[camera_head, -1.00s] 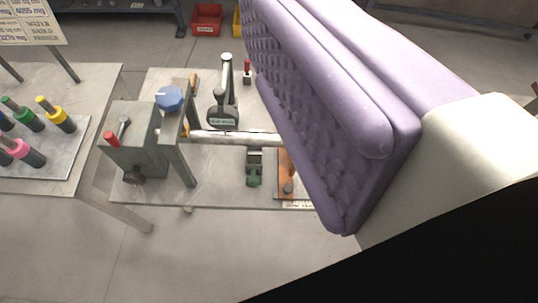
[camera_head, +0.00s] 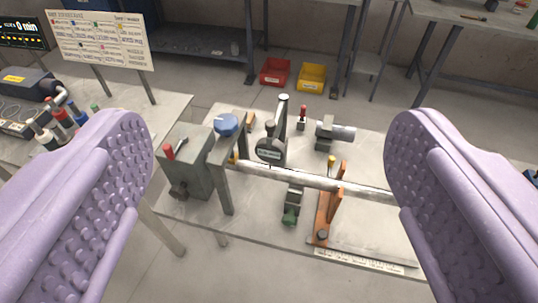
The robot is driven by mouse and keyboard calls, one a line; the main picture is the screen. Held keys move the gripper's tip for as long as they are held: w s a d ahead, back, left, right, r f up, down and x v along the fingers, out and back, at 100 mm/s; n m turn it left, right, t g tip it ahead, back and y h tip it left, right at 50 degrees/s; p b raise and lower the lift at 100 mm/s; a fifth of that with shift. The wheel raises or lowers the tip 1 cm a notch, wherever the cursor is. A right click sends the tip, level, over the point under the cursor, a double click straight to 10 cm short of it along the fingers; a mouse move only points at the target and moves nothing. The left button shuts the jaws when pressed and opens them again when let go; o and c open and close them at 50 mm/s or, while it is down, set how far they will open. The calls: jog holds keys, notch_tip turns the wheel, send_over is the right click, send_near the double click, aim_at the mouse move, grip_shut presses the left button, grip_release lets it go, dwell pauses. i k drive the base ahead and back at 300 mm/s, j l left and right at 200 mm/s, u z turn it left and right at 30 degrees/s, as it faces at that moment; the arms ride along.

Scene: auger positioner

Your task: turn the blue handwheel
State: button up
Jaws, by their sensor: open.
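The blue handwheel (camera_head: 226,124) sits on top of the grey housing and bracket at the left end of the machine on the table. It is fully in view, with a small pale mark on it. My gripper (camera_head: 268,160) shows as two purple, nubbed fingers, one at the left edge and one at the right edge of the picture. The fingers are wide apart and empty. The handwheel appears between them in the picture, nearer the left finger, and nothing touches it.
A grey rod (camera_head: 310,178) runs right from the housing (camera_head: 186,160), past an orange bracket (camera_head: 327,210). A black upright lever (camera_head: 273,145) stands behind the rod. A red bin (camera_head: 275,72) and yellow bin (camera_head: 311,77) are on the floor behind. Coloured-handled tools (camera_head: 62,118) lie at left.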

aim_at(225, 124)
jog(key=i+j+z, duration=0.15)
jog(key=i+j, duration=0.25)
jog(key=i+j+z, duration=0.2)
jog(key=i+j, duration=0.25)
jog(key=i+j+z, duration=0.15)
jog(key=i+j, duration=0.2)
jog(key=j, duration=0.2)
